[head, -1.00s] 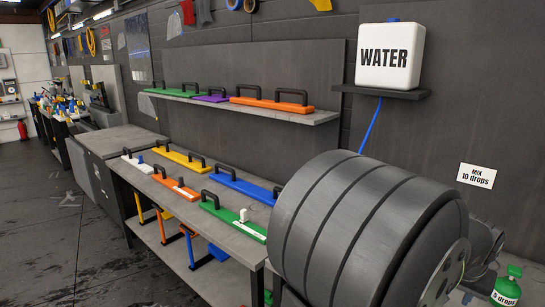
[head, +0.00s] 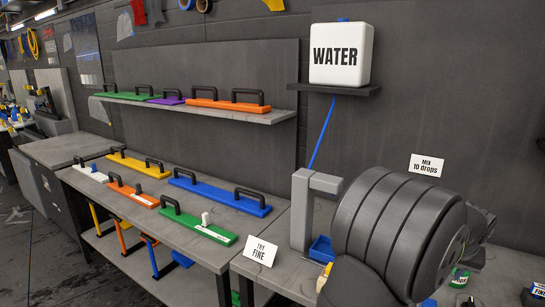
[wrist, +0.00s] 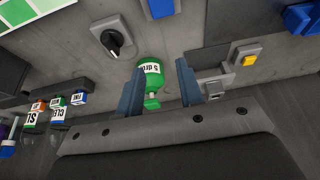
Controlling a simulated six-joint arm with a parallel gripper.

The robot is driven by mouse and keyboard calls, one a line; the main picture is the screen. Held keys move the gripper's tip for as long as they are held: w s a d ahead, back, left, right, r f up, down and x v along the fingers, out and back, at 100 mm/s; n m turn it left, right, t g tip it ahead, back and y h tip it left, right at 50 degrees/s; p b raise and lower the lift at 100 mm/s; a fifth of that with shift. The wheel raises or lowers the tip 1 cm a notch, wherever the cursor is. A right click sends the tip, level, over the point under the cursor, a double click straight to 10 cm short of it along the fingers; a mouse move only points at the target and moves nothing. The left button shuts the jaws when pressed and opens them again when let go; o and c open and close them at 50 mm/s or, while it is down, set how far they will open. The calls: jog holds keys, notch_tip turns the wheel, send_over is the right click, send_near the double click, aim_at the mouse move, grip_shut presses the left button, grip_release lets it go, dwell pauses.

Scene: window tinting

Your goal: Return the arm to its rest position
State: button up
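My gripper (wrist: 160,85) shows in the wrist view as two blue-grey fingers spread apart, with nothing clasped between them. A green bottle with a white "5 drops" label (wrist: 152,76) appears beyond the fingers, close to the left one; I cannot tell the exact distance. In the head view, my dark, ribbed arm fills the lower right, and the gripper itself is not visible there.
The bench (head: 205,255) holds several coloured tools with black handles, and more lie on the shelf (head: 270,116). A white water tank (head: 341,55) stands on a wall bracket. A grey post (head: 302,215) and a "Try fine" sign (head: 260,251) stand near my arm.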

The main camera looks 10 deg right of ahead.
jog(key=w+d+f, duration=0.2)
jog(key=w+f, duration=0.4)
jog(key=w, duration=0.2)
jog(key=shift+d+f, duration=0.15)
jog(key=shift+d, duration=0.2)
jog(key=shift+o, duration=0.3)
jog(key=o, duration=1.4)
jog(key=shift+w+a+r, duration=0.15)
jog(key=shift+r, duration=0.1)
jog(key=s+a+r+g+y, duration=0.1)
jog(key=a+r+g+y, duration=0.2)
jog(key=a+r, duration=1.2)
notch_tip(320, 180, down, 10)
jog(key=shift+a, duration=0.2)
